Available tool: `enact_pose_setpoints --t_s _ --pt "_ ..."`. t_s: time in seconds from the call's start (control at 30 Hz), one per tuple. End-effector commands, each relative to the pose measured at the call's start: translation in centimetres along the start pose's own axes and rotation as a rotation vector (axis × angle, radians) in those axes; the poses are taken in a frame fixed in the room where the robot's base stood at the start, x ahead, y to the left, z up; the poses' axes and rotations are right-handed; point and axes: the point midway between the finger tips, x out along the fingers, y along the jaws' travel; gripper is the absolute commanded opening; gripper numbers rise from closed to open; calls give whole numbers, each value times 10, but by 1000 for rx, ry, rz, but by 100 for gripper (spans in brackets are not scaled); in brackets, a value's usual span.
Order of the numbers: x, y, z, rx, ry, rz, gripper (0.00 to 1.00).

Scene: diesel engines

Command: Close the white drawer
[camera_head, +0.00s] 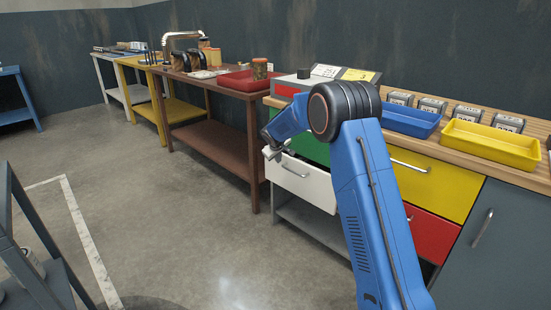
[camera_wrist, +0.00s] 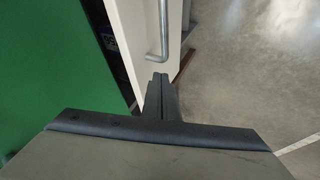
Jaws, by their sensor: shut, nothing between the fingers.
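The white drawer (camera_head: 304,183) is in the workbench, below a green drawer front (camera_head: 310,147). It stands out from the bench, partly open. In the wrist view its white front (camera_wrist: 128,40) runs away from me, with a gap beside the green surface (camera_wrist: 50,60) where dark contents show. Its metal handle (camera_wrist: 162,40) is on the outer face. My gripper (camera_wrist: 160,82) is shut and empty, with its fingertips close to the lower end of the handle. I cannot tell whether they touch. In the head view my gripper (camera_head: 274,153) is at the drawer's upper left.
A yellow drawer (camera_head: 432,180), a red drawer (camera_head: 430,235) and a grey cabinet door (camera_head: 490,240) are to the right. Blue (camera_head: 410,119) and yellow (camera_head: 490,145) trays stand on the bench top. A brown table (camera_head: 215,140) is to the left. The floor in front is clear.

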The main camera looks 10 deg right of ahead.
Motion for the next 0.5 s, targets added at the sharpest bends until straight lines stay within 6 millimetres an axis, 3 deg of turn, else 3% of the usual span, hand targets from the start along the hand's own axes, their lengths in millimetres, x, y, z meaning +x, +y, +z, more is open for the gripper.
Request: enact_pose_setpoints --t_s 0.2,0.5 --pt "10 18 0 0 0 0 0" --pt "11 22 0 -2 0 0 0"
